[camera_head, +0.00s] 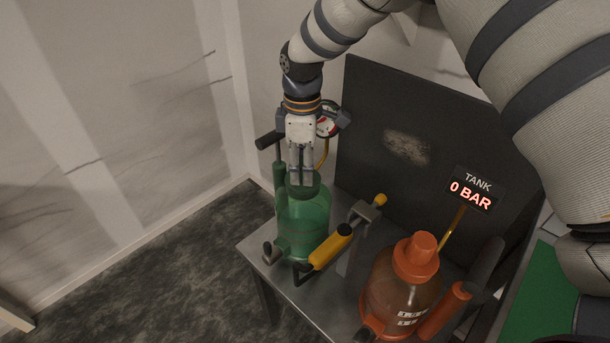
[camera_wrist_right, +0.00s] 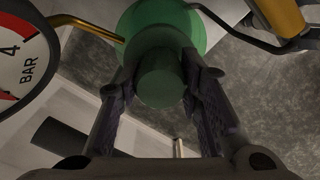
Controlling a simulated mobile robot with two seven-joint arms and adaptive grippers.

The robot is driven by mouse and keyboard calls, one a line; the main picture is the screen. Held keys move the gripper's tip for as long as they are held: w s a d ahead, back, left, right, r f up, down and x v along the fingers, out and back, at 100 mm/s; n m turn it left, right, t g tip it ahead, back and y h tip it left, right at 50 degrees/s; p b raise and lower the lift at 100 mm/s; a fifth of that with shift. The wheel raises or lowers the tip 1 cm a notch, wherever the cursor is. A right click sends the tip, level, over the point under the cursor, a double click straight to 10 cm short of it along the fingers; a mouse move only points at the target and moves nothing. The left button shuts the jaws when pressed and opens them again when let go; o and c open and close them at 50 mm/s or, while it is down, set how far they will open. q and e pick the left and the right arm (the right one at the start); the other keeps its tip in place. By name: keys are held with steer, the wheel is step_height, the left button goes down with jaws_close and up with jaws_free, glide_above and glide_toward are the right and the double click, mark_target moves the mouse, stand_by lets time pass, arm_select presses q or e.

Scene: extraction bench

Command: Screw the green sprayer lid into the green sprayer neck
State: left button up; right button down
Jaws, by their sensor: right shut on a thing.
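The green sprayer (camera_head: 303,222) is a translucent green tank standing upright at the left end of the bench. My right gripper (camera_head: 301,178) points down over its top, shut on the green sprayer lid (camera_head: 304,190). In the wrist view the lid's round knob (camera_wrist_right: 160,78) sits between the two fingers of my right gripper (camera_wrist_right: 160,88), with the green sprayer (camera_wrist_right: 150,18) beyond it. The lid is over the neck, but the fingers and lid hide the neck, so I cannot tell how deep it sits. My left gripper is not in view.
An orange sprayer (camera_head: 402,291) with an orange lid stands at the right. A yellow-handled clamp (camera_head: 331,247) lies between the sprayers. A gauge (camera_head: 328,120) on a brass pipe is close behind my gripper. A dark panel (camera_head: 420,130) backs the bench; its sign reads 0 BAR.

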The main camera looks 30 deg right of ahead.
steer(key=m, duration=0.6)
steer(key=shift+m, duration=0.4)
steer(key=m, duration=0.5)
steer(key=c, duration=1.1)
jaws_free()
steer(key=shift+f, duration=0.1)
